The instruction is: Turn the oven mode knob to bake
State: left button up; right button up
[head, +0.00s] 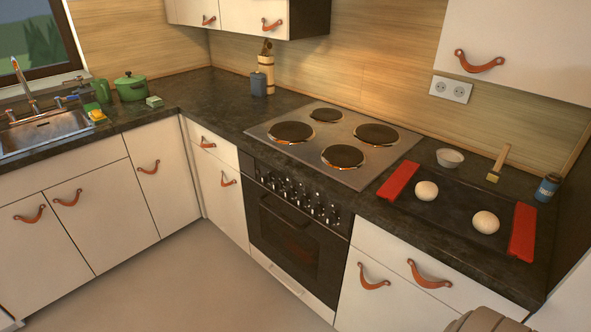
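The black oven (290,240) is built into the counter run below the cooktop, and its door looks shut. A row of several dark knobs with light marks (298,194) runs along its front panel. I cannot tell from here which one is the mode knob, and its setting is too small to read. A grey rounded part at the bottom right edge looks like part of my own arm. No gripper fingers show, so neither gripper is in view.
The cooktop (333,141) has dark burners. A black tray (455,208) with red ends holds two pale dough balls. A small bowl (450,158), a brush (498,164) and a blue jar (547,187) stand behind it. The floor (200,280) before the oven is clear.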

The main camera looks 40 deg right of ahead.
aim_at(267, 179)
jog(key=z, duration=0.9)
jog(key=i, duration=0.9)
jog(key=z, duration=1.35)
jog(key=i, duration=0.15)
jog(key=u, duration=0.1)
